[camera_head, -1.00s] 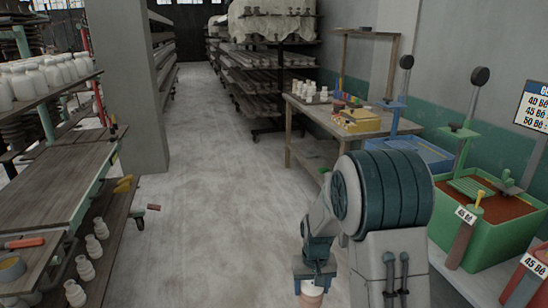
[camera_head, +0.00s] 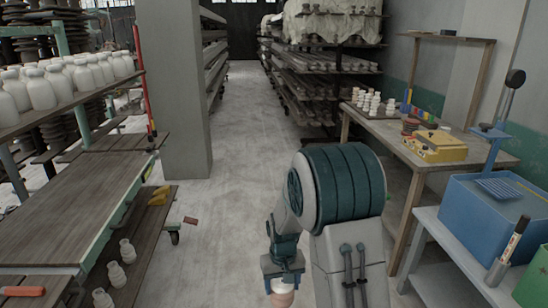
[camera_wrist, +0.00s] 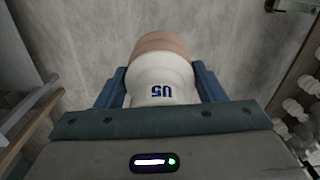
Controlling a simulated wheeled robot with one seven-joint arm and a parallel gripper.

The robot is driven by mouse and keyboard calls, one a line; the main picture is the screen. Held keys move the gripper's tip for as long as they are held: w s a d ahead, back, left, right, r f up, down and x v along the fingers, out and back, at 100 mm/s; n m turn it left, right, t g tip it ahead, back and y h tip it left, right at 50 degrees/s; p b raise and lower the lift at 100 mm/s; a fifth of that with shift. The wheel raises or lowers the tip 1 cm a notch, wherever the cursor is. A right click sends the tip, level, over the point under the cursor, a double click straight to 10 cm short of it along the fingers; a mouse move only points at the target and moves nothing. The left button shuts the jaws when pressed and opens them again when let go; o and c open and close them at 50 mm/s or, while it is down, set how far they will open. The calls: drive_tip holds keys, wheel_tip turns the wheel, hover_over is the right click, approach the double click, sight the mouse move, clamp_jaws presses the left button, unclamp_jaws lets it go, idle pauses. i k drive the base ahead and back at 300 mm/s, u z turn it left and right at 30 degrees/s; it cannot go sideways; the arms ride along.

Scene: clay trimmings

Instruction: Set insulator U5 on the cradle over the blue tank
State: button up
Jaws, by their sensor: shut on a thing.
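My gripper (camera_head: 283,275) is shut on insulator U5 (camera_wrist: 160,72), a white piece with a pinkish-brown end and blue "U5" lettering, which reads upside down in the wrist view. In the head view only the lower end of insulator U5 (camera_head: 282,293) shows below my gripper, over the floor. The blue tank (camera_head: 478,215) stands on a bench at the right. A blue cradle (camera_head: 499,188) with a slatted plate sits over the tank, joined to an upright lever with a dark round knob. The cradle looks empty.
A wooden table (camera_head: 390,125) with a yellow box (camera_head: 436,147) and several white pieces stands beyond the tank. A green tank (camera_head: 533,280) is at the right edge. A wooden workbench (camera_head: 80,205) and shelves line the left.

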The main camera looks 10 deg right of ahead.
sight(498, 187)
drive_tip(key=z, duration=0.05)
drive_tip(key=i, duration=1.25)
drive_tip(key=z, duration=0.65)
drive_tip(key=i, duration=0.95)
drive_tip(key=z, duration=1.45)
drive_tip(key=i, duration=0.6)
drive_tip(key=z, duration=0.55)
